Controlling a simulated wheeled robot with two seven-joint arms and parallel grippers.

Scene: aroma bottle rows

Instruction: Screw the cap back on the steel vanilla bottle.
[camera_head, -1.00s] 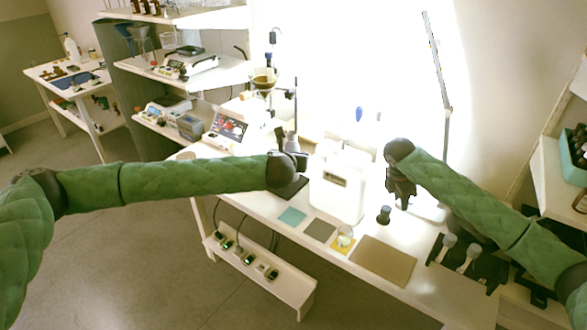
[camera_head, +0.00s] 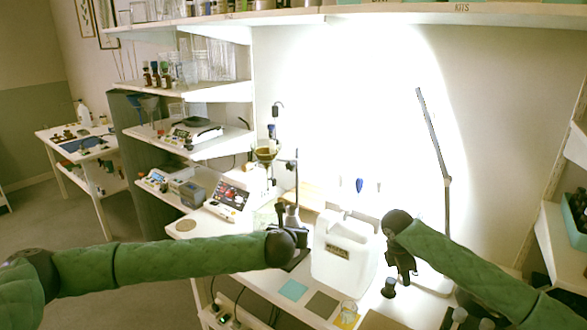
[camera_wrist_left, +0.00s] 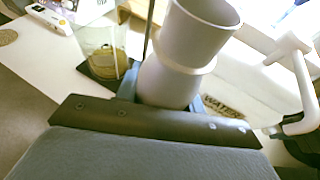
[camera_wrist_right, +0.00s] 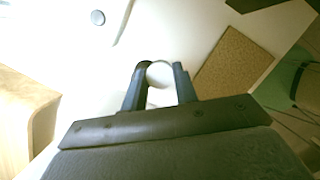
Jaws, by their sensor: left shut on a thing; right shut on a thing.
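A grey bottle (camera_wrist_left: 165,85) with an open, uncapped mouth shows close up in the left wrist view. My left gripper (camera_head: 300,240) is shut on it, left of the white canister; the bottle (camera_head: 292,215) rises above the gripper in the head view. My right gripper (camera_head: 408,278) is shut, right of the canister and apart from the bottle. In the right wrist view a small pale round piece, seemingly the cap (camera_wrist_right: 160,73), sits between its fingertips. I cannot read a label on the bottle.
A white water canister (camera_head: 345,255) stands between my grippers. A small dark-topped container (camera_head: 388,288) stands below my right gripper. A lamp arm (camera_head: 436,140) rises behind.

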